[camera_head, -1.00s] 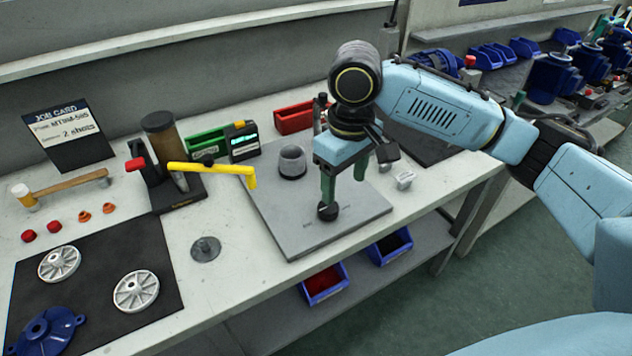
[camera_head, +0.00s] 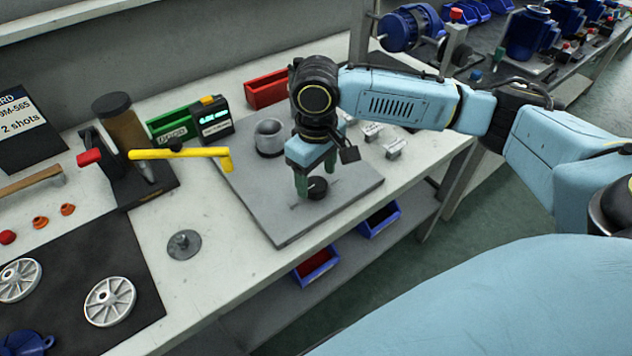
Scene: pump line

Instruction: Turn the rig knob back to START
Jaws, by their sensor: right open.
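The rig is a flat grey plate (camera_head: 270,215) on the bench, with a short grey cylinder (camera_head: 269,138) towards its back. The rig knob (camera_head: 317,188) is a small round black knob near the plate's front. Faint marks lie on the plate near it, too small to read. My right gripper (camera_head: 316,176) points down over the plate with its green fingers apart. The fingertips are close beside and behind the knob; I cannot tell whether they touch it. The knob's pointing direction cannot be made out. My left gripper is not in view.
A yellow-handled press (camera_head: 180,153) stands left of the plate, with a green bin (camera_head: 172,124) and a digital meter (camera_head: 212,119) behind. A red bin (camera_head: 266,89) is at the back. Small metal blocks (camera_head: 394,147) sit to the right. A grey disc (camera_head: 184,244) lies left.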

